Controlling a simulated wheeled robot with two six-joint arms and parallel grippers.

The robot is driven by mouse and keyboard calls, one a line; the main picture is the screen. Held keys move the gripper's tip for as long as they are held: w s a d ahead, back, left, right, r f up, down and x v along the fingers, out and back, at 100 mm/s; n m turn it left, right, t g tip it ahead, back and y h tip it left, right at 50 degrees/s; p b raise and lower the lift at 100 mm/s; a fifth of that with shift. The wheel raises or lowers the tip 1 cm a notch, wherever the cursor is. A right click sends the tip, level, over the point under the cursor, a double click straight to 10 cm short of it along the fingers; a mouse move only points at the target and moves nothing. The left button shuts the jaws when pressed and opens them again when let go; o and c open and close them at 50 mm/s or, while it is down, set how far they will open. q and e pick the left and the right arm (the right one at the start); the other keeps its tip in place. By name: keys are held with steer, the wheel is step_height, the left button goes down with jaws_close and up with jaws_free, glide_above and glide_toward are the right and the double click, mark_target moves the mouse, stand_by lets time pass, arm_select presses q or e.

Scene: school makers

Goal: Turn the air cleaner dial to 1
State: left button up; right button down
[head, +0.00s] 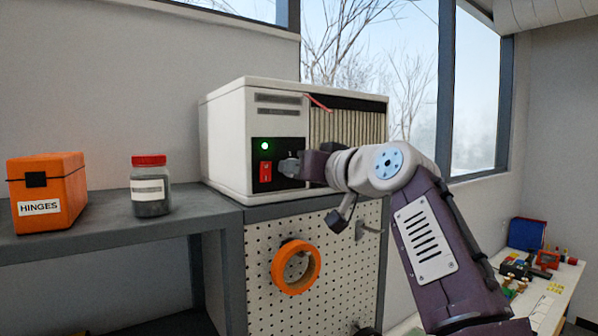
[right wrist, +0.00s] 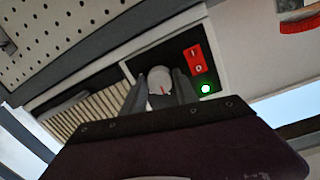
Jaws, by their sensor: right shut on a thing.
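The air cleaner (head: 228,135) is a white box on the shelf, with a dark control panel (head: 284,148) on its front. The panel has a lit green lamp (head: 265,146) and a red switch (head: 265,172); both also show in the right wrist view, as the lamp (right wrist: 206,88) and the switch (right wrist: 196,62). My right gripper (head: 288,165) is at the panel, right of the switch. Any dial numbers are hidden or too small to read. My left gripper is out of view.
An orange HINGES box (head: 62,190) and a red-lidded jar (head: 150,185) stand on the grey shelf (head: 100,231) to the left. An orange ring (head: 313,268) hangs on the pegboard (head: 345,290) below the cleaner. A cluttered white table (head: 550,300) is at far right.

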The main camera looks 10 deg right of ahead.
steer(key=shift+w+f, duration=0.1)
steer(key=shift+f, duration=0.25)
steer(key=c, duration=1.2)
jaws_free()
steer(key=shift+c, duration=0.2)
steer(key=o, duration=0.3)
steer(key=shift+r, duration=0.1)
steer(key=b+v, duration=0.3)
steer(key=v, duration=0.6)
steer(key=shift+w, duration=0.1)
